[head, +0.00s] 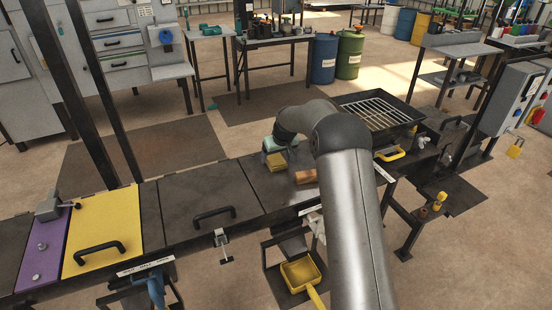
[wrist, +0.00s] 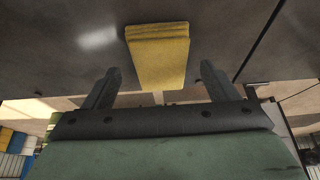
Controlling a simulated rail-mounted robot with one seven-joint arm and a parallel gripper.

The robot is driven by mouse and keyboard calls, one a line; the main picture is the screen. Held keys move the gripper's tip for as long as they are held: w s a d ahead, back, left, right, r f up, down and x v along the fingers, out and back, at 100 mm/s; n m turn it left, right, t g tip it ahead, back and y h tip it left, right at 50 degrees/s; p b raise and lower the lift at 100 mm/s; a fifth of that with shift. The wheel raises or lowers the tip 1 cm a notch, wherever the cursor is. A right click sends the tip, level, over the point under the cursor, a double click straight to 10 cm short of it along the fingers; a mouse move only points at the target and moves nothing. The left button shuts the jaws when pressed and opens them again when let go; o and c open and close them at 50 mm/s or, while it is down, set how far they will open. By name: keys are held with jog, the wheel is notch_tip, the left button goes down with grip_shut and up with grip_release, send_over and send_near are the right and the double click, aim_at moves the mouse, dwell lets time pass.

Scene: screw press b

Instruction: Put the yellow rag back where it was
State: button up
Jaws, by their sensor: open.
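The yellow rag (head: 276,162) is a folded stack lying on the dark bench top, just below my gripper in the head view. In the wrist view the rag (wrist: 158,55) is centred ahead of my gripper (wrist: 159,75). The two dark fingers are spread wide, one on each side of the rag's near end in the picture, with a gap on both sides. Nothing is held. In the head view my gripper (head: 277,152) is small and partly hidden by my arm, so finger contact with the bench cannot be told.
A brown block (head: 306,176) lies right of the rag. A black tray with a wire grid (head: 374,112) stands at the bench's right end, near a yellow-handled item (head: 389,155). A yellow scoop (head: 300,272) is below the bench. The dark panel (head: 208,190) left is clear except its handle.

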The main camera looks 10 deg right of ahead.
jog(key=b+v, duration=0.2)
jog(key=v, duration=0.8)
jog(key=s+a+r+m+g, duration=0.1)
jog(key=s+r, duration=0.1)
jog(key=s, duration=0.8)
jog(key=s+a+r+g, duration=0.1)
jog(key=s+r, duration=0.2)
jog(key=s, duration=0.7)
jog(key=s+f+m+g, duration=0.1)
jog(key=s+f, duration=0.1)
jog(key=s, duration=1.1)
jog(key=s+f+g+h, duration=0.1)
jog(key=s+f, duration=0.2)
jog(key=s, duration=1.1)
jog(key=shift+d+m, duration=0.25)
jog(key=shift+m, duration=0.15)
jog(key=shift+f, duration=0.15)
